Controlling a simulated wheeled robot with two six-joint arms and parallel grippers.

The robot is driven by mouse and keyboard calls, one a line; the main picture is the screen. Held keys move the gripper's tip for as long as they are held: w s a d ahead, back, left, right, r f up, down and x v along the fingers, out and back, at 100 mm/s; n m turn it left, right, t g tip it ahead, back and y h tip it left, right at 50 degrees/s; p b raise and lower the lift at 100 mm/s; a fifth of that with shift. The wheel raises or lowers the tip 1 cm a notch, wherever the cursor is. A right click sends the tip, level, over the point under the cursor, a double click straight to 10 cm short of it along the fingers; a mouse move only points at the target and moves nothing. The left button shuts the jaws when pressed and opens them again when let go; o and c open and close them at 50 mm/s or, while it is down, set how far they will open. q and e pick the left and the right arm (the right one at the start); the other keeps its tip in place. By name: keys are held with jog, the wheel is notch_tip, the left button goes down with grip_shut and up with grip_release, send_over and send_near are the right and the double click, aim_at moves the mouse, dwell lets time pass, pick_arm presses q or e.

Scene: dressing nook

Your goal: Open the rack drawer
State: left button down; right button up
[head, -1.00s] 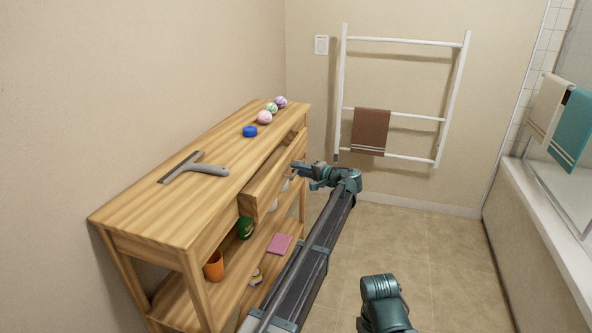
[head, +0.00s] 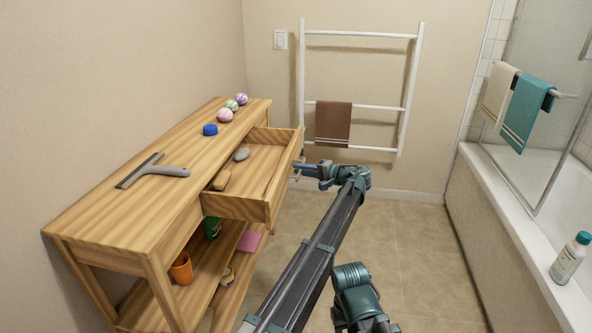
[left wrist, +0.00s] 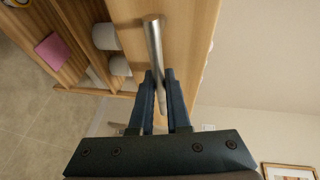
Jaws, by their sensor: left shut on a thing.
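The wooden rack (head: 110,212) stands against the left wall, and its drawer (head: 285,181) is pulled well out toward the right. My left gripper (head: 300,167) is at the drawer front. In the left wrist view its two fingers (left wrist: 160,98) are shut on the metal bar handle (left wrist: 154,50). In the head view the handle is mostly hidden by the gripper. My right gripper is not in view; only a part of my other arm shows at the bottom.
On the rack top are a squeegee (head: 155,171), a blue round item (head: 210,130) and several small balls (head: 225,115). The lower shelf holds an orange cup (head: 182,268) and a pink item (head: 249,241). A towel ladder (head: 302,75) stands behind. Floor (head: 420,250) is clear toward the bathtub (head: 465,190).

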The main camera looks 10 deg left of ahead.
pick_arm(q)
jog(key=c, duration=0.9)
grip_release()
